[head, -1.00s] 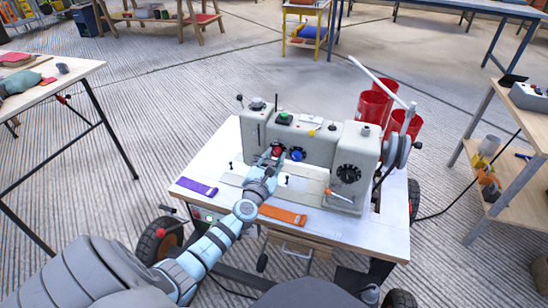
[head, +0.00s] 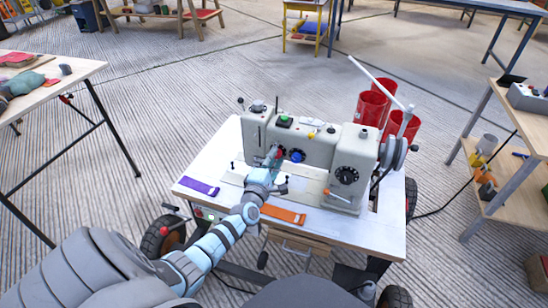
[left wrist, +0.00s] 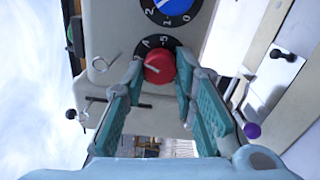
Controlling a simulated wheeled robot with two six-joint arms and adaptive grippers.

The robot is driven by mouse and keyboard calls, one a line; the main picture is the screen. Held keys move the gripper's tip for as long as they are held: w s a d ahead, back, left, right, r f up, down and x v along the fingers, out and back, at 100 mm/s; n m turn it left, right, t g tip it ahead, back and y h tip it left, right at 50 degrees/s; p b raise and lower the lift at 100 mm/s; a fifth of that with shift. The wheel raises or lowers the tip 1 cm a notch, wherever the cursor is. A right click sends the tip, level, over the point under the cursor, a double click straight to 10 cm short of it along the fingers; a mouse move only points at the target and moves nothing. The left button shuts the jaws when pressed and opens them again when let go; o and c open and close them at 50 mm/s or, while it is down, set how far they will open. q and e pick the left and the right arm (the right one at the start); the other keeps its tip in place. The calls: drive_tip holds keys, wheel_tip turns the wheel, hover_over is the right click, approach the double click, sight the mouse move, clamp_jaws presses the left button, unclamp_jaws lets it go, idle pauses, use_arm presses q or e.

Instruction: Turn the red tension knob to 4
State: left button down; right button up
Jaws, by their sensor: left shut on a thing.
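The red tension knob (left wrist: 158,66) is on a black dial (left wrist: 145,47) on the front of the grey sewing machine (head: 318,146). A pale line crosses its face; only a "5" and part of another mark show clearly, so I cannot tell its setting. The knob also shows small in the head view (head: 277,150). My left gripper (head: 272,158) reaches it from the front. Its teal fingers (left wrist: 162,72) are shut on the knob's sides in the left wrist view. My right gripper is not in view.
A blue knob (head: 297,156) is just right of the red one. A larger black dial (head: 347,175) is farther right. Purple (head: 199,187) and orange (head: 283,214) strips lie on the white tabletop (head: 230,203). Red cups (head: 372,107) stand behind the machine.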

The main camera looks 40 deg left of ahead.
use_arm(q)
drive_tip(key=shift+m+p, duration=0.7)
drive_tip(key=shift+m, duration=1.7)
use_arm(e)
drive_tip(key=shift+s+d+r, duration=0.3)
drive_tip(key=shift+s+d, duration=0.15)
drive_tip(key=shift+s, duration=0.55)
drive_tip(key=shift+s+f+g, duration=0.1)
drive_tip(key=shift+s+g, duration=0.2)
use_arm(q)
drive_tip(key=c, duration=1.3)
unclamp_jaws()
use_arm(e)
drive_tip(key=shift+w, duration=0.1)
